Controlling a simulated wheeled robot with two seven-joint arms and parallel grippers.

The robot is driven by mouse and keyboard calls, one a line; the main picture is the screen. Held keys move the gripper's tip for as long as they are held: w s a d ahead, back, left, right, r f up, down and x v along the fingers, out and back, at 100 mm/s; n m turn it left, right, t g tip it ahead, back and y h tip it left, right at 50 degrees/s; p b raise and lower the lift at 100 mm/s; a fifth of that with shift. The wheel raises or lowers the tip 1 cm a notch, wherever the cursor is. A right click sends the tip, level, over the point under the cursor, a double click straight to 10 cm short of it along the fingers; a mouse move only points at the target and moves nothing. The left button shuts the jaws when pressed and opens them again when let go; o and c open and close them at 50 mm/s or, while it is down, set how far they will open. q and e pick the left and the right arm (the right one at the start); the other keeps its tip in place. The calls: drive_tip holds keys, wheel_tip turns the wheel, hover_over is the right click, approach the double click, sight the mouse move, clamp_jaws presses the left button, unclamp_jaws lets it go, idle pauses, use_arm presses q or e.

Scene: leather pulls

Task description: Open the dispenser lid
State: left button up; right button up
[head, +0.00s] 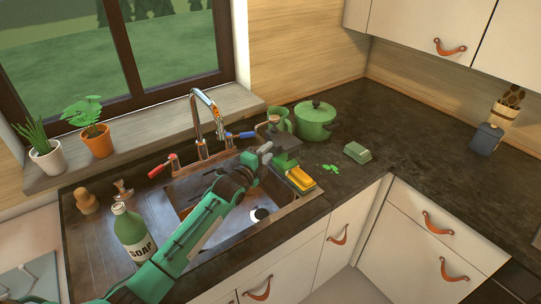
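My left arm reaches up over the sink from the bottom left. Its gripper (265,152) is above the sink's right side, close to a green box-like thing (286,142) with a dark top. That thing may be the dispenser, but I cannot be sure. The gripper partly covers its left side, and I cannot tell whether they touch. I cannot make out whether the fingers are apart. A green soap bottle (132,232) with a pale cap stands left of the arm, upright. My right gripper is out of view.
The sink (168,205) has a tall faucet (207,112) behind it. A yellow sponge (300,179) is at its right edge. A green pot (315,122) and small green box (357,152) stand further right. The right counter is mostly clear.

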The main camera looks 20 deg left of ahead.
sight(284, 141)
use_arm(q)
drive_tip(key=shift+b+x, duration=0.5)
drive_tip(key=shift+x, duration=0.8)
clamp_jaws()
